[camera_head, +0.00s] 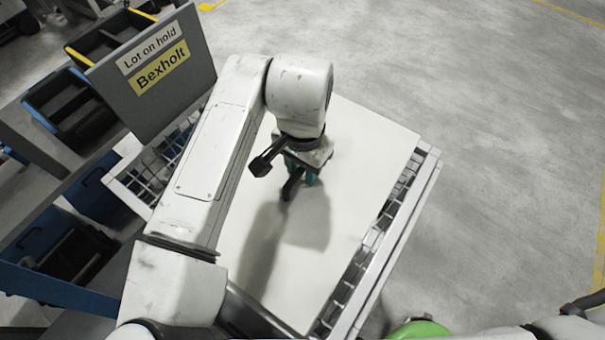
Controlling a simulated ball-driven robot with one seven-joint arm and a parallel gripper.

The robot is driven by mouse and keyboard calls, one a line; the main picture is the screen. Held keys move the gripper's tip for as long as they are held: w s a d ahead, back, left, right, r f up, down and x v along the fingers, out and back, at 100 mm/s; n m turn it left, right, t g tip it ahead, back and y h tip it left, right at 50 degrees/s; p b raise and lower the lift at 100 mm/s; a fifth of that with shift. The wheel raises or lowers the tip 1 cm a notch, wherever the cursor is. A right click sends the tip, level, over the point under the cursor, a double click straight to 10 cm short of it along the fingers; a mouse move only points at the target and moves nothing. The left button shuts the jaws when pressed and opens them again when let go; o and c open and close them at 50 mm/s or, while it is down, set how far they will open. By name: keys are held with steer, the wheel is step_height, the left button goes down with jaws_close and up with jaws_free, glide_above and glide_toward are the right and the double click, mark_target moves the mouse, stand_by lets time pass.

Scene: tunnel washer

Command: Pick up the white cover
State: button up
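The white cover (349,215) is a large flat sheet lying over a light-coloured crate (388,247). It sits askew, so slotted strips of the crate show along its right side and at the left. My gripper (291,192) is over the middle of the cover, pointing down, and its shadow falls on the sheet. Dark and green parts show at its end. My arm hides the left part of the cover.
A grey sign board (153,70) reading "Lot on hold" and "Bexholt" stands at the upper left, close to the crate and my arm. Dark bins (70,105) sit on a rack behind it. A green round object (419,329) shows at the bottom. Open floor lies to the right.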

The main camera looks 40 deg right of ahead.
jaws_close()
steer(key=shift+r, duration=0.1)
stand_by(0.4)
